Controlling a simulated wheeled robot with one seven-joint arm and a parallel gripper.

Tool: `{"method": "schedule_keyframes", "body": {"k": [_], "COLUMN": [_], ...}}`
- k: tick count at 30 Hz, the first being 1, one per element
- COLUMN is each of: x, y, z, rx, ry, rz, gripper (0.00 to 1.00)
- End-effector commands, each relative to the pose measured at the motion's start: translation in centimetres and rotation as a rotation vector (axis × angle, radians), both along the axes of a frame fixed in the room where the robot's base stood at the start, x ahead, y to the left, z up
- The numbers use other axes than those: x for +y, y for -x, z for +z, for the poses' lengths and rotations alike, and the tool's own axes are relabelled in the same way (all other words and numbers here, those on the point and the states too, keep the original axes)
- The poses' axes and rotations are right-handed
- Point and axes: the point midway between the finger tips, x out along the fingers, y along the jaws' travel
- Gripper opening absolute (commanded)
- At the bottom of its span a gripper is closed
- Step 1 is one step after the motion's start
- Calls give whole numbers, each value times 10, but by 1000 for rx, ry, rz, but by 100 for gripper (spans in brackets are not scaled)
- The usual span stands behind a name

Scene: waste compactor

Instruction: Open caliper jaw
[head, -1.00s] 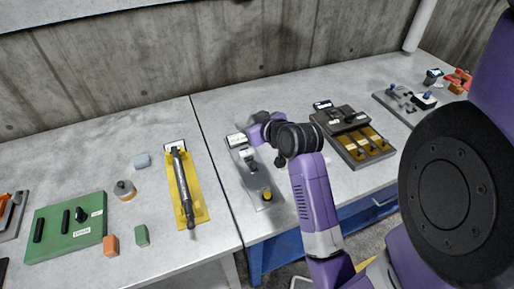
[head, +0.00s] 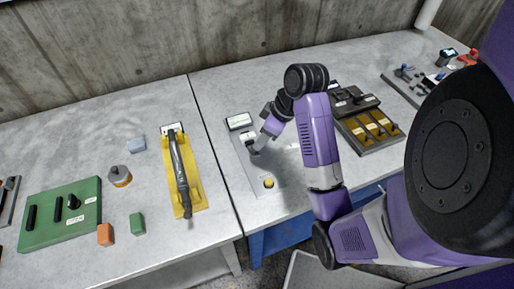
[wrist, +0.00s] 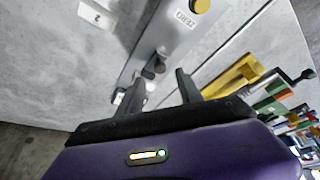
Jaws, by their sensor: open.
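The caliper appears to be the long grey fixture plate (head: 250,170) on the right-hand table, with a yellow round button (head: 268,182) at its near end and a white label at its far end. My gripper (head: 257,146) is low over the middle of this plate. In the wrist view my gripper (wrist: 160,76) is open, with a small dark knob (wrist: 155,68) on the plate between or just beyond the fingertips. Whether the fingers touch it I cannot tell. The yellow button (wrist: 200,5) lies past the fingers. My gripper hides part of the plate in the head view.
A yellow tray (head: 196,190) with a grey cylindrical tool lies left of the table seam. A dark block with yellow slots (head: 370,125) stands to the right. A green board (head: 60,215) and small blocks are further left. Bare table surrounds the plate's left side.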

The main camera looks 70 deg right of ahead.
Motion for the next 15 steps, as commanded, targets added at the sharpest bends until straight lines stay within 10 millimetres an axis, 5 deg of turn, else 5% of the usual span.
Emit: {"method": "schedule_keyframes", "body": {"k": [15], "x": [-1], "y": [-19], "z": [-47], "rx": [-1], "ry": [-1], "rz": [-2], "gripper": [43]}}
